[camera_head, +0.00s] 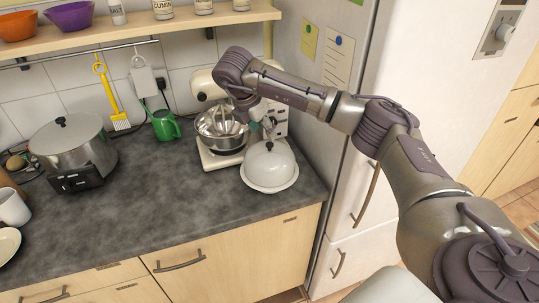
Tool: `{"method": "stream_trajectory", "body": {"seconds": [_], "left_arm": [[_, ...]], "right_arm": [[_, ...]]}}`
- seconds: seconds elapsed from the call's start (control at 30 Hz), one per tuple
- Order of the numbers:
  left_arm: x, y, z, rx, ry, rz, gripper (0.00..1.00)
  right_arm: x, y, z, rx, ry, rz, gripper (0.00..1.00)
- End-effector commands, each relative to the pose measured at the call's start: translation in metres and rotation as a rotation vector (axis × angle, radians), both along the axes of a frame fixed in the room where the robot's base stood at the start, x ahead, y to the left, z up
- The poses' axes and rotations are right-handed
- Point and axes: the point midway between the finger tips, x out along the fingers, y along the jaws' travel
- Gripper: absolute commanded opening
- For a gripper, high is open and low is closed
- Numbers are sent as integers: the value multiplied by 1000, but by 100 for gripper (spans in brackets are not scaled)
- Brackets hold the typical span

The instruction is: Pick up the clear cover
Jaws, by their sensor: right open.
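The cover (270,160) is a pale, shiny dome with a small knob on top. It sits on a white plate (268,189) near the right end of the dark countertop. My right arm reaches in from the right, over the counter. My right gripper (268,136) is open and points down just above the knob of the cover. It is small in the view, and I cannot tell whether its fingers touch the knob. My left gripper is not in view.
A cream stand mixer (218,160) with a metal bowl (221,131) stands close left of the cover. The fridge (318,120) is close on the right. The counter's front middle is clear.

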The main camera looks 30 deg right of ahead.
Motion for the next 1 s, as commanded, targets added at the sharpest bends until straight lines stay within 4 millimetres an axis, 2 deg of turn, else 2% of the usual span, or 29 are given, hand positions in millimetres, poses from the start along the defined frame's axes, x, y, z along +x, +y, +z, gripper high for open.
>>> {"method": "stream_trajectory", "body": {"seconds": [0.1, 0.27, 0.47, 0.6, 0.87, 0.9, 1.0], "left_arm": [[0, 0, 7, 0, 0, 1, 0], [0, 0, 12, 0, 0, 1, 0], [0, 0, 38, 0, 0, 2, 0], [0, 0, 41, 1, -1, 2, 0], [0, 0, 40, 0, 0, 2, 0], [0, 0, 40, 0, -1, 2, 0], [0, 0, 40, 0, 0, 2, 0]], "right_arm": [[2, -5, -13, 2, 1, 2, 53], [3, -9, -21, 3, 1, 3, 53], [6, -22, -44, 2, 5, 3, 53], [9, -27, -62, 2, 3, 2, 53], [10, -28, -68, 3, -1, 4, 53], [10, -28, -68, 3, -1, 4, 51], [10, -28, -68, 3, -1, 4, 35]]}}
